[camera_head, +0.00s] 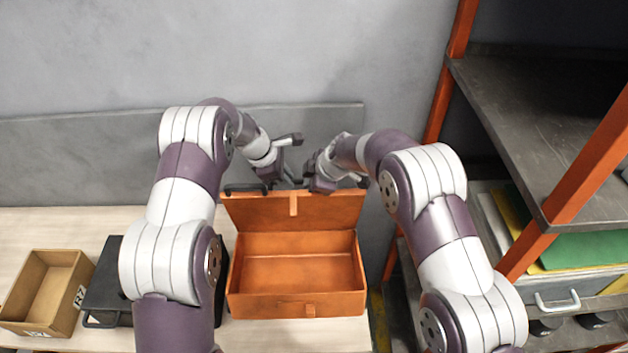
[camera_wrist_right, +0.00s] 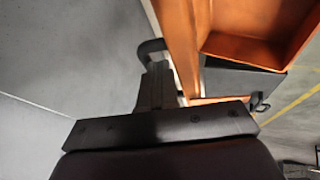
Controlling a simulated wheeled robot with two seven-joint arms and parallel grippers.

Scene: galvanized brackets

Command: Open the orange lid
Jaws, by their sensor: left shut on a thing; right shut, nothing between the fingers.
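The orange lid (camera_head: 262,212) stands raised, roughly upright, at the back of the orange box (camera_head: 345,305), which is open and looks empty inside. A small latch tab hangs on the lid's middle, and another is on the box front. My left gripper (camera_head: 256,187) is at the left part of the lid's top edge, shut on it; the contact is partly hidden. My right gripper (camera_head: 335,184) is shut and empty by the right part of that edge. In the right wrist view, its fingers (camera_wrist_right: 154,75) are close beside the orange lid (camera_wrist_right: 182,45); touching or not is unclear.
A black case (camera_head: 103,290) and an open cardboard box (camera_head: 45,300) stand left of the orange box on the pale table (camera_head: 250,338). A grey wall is behind. A shelf with orange posts (camera_head: 440,110) and a drawer (camera_head: 560,293) stands at right.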

